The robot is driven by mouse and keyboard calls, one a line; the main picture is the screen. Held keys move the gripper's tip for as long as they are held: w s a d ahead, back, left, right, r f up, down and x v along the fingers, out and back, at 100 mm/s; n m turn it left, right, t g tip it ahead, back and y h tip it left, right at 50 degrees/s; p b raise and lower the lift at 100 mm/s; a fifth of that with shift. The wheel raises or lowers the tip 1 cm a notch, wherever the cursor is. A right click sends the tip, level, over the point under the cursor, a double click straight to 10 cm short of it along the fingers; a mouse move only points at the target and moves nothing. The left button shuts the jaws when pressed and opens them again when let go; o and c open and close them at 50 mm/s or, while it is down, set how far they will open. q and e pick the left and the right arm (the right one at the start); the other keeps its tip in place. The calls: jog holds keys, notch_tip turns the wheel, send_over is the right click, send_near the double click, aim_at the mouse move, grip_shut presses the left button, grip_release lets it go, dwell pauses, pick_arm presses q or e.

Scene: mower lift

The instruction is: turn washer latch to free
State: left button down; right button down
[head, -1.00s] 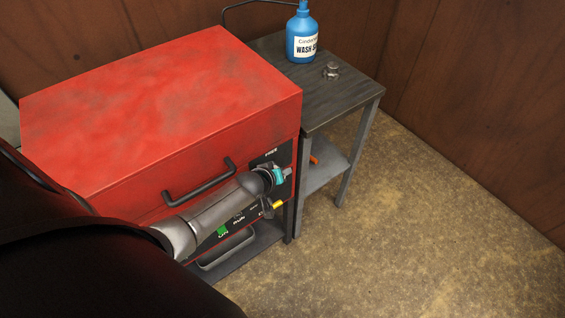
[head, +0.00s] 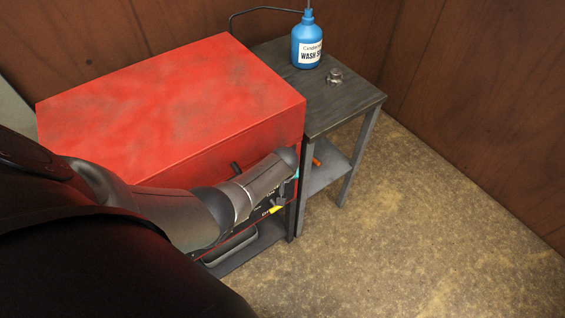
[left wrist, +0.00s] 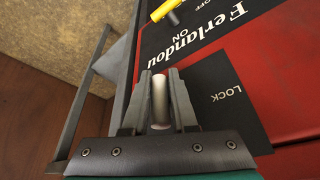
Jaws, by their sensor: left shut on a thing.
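The red washer cabinet (head: 170,110) stands at the left in the head view, with my left arm across its front. The left wrist view shows my left gripper (left wrist: 160,80) shut on a pale, rounded latch handle (left wrist: 159,98). The handle lies between the two grey fingers, close to the cabinet's dark front panel. The word LOCK (left wrist: 229,98) is printed on a black plate beside the fingers. In the head view my arm hides the latch, its plate and most of my gripper. The latch's exact angle cannot be told. My right gripper is not in view.
A yellow switch (left wrist: 161,10) marked OFF and ON sits on the panel near the gripper. A dark side table (head: 350,101) holds a blue wash bottle (head: 306,43) and a small metal part (head: 334,76). Floor (head: 430,220) at right is clear.

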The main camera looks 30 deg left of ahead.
pick_arm(q)
jog(key=shift+w+r, duration=0.2)
jog(key=shift+w, duration=0.05)
jog(key=c, duration=0.8)
grip_release()
jog(key=shift+c, duration=0.2)
jog(key=shift+o, duration=0.4)
jog(key=shift+s+f, duration=0.1)
jog(key=shift+f, duration=0.05)
jog(key=shift+s+d+r+p, duration=0.15)
jog(key=shift+s+r+p, duration=0.05)
jog(key=shift+r+p, duration=0.4)
jog(key=p+v, duration=0.6)
jog(key=v, duration=0.8)
